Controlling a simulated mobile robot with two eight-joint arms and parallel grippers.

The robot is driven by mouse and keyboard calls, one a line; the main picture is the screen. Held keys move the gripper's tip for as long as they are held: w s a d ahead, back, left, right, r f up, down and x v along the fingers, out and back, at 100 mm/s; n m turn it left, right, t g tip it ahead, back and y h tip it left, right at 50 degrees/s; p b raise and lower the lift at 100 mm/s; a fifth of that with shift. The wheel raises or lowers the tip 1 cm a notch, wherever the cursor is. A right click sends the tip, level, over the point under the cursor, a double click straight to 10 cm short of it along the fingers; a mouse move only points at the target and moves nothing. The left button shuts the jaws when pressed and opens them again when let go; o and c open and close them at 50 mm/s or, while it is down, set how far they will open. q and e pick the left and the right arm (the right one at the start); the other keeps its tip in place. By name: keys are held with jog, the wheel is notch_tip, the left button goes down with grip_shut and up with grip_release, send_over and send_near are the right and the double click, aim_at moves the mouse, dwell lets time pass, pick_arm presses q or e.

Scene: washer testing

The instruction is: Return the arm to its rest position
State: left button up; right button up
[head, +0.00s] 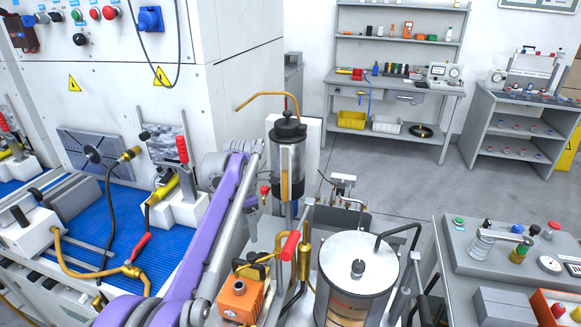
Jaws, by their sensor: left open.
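My left arm comes in from the bottom left as a long purple link. It rises to a grey joint beside the white machine cabinet. My left gripper (252,222) seems to be the small grey part just right of the arm, partly hidden among the equipment. It is open, and I see nothing held in it. It appears left of the upright metal cylinder with a black top (289,150). Whether it touches anything there is hard to tell. My right gripper is not in view.
A blue-ribbed test bed (180,250) with hoses and clamps lies left of the arm. A large steel canister (357,270) and an orange pump unit (240,298) stand to its right. A control bench (460,290) is at the lower right. Open floor (400,180) lies behind.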

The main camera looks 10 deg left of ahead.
pick_arm(q)
jog(key=s+d+m+t, duration=0.3)
jog(key=s+d+m, duration=0.1)
jog(key=s+m, duration=1.1)
jog(key=s+d+f+m+t, duration=0.1)
jog(key=s+f+m, duration=0.4)
jog(key=s, duration=0.3)
jog(key=s+d+f+m+t, duration=0.1)
jog(key=s+f+m, duration=0.5)
jog(key=s, duration=0.2)
jog(key=shift+s+r, duration=0.1)
